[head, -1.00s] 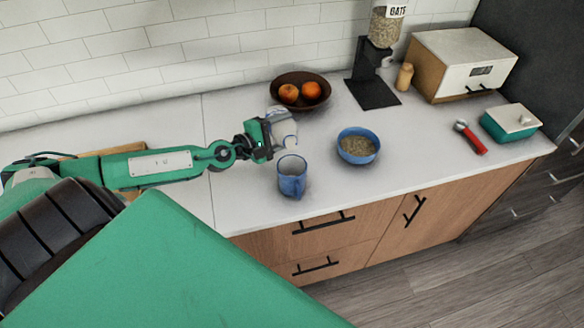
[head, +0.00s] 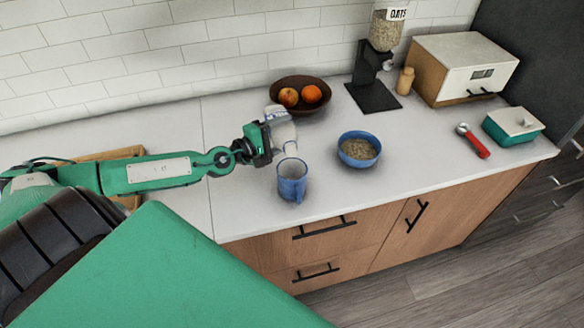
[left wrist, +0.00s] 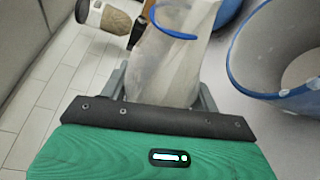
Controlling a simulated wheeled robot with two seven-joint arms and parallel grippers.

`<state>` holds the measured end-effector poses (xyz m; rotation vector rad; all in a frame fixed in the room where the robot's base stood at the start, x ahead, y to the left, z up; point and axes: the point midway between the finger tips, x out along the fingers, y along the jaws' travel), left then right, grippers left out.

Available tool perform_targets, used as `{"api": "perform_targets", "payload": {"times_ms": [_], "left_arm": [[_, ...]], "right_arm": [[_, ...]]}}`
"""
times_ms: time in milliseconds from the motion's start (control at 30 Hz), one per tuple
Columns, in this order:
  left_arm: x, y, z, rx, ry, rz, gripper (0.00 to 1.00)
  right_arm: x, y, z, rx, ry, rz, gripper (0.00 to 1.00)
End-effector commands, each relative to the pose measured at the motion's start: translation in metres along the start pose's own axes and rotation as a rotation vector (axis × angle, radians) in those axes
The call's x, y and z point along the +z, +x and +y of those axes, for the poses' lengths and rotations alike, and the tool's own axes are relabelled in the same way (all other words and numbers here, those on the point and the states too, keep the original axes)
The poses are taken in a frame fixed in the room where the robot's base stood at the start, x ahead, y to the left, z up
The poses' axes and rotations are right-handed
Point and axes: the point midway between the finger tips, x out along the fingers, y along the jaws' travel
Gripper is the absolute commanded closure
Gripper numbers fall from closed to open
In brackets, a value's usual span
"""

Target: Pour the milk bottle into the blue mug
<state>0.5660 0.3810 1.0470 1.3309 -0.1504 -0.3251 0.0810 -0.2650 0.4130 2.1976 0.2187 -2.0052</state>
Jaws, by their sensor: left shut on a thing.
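The milk bottle (head: 282,131), whitish and translucent, is tilted above the counter, its narrow end low and close to the mug's rim. My left gripper (head: 264,141) is shut on it from the left; the bottle also fills the upper middle of the left wrist view (left wrist: 170,70). The blue mug (head: 292,184) stands upright on the counter just below the bottle's narrow end. The mug's rim and inside show large at the right of the left wrist view (left wrist: 285,75). I cannot make out any milk flowing. My right gripper is not in view.
A blue bowl of oats (head: 359,149) stands right of the mug. A brown fruit bowl (head: 300,95) stands behind the bottle. An oats dispenser (head: 373,75), toaster oven (head: 465,67), red-handled scoop (head: 473,140) and teal box (head: 513,126) lie further right. The counter's front edge is near the mug.

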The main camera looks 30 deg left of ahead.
Motion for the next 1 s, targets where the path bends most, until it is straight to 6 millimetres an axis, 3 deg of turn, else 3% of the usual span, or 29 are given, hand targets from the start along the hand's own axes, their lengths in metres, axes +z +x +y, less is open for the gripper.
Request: {"api": "perform_targets", "payload": {"times_ms": [1000], "left_arm": [[-0.0014,0.0005,-0.0041,0.007,0.019,0.000,0.61]], "right_arm": [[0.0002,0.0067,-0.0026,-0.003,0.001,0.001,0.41]]}}
